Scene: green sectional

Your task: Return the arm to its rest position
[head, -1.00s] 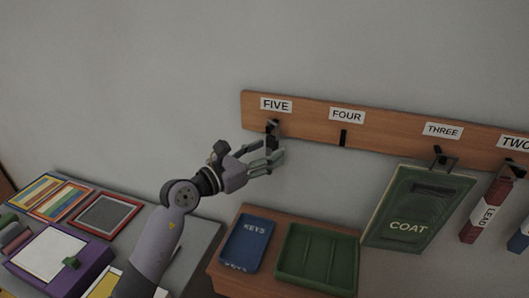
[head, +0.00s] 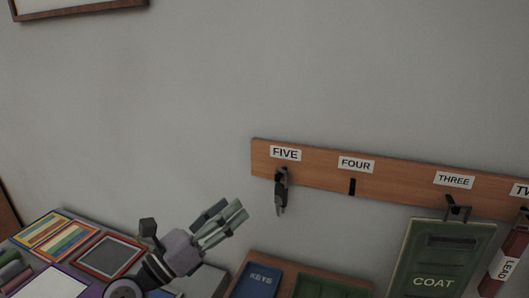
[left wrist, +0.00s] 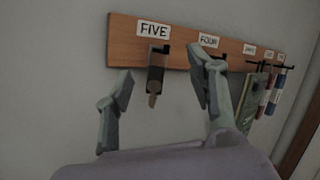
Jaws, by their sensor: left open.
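My left gripper (head: 222,222) is open and empty in the head view, below and left of the wooden hook rail (head: 310,172). My right gripper is in neither view.
The FOUR hook (head: 352,187) is bare. A green COAT bag (head: 440,258) hangs at THREE, with a red LEAD item (head: 502,262) right of it. Below are a blue KEYS tray (head: 258,281) and a green tray (head: 330,288). Wall above the rail is clear.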

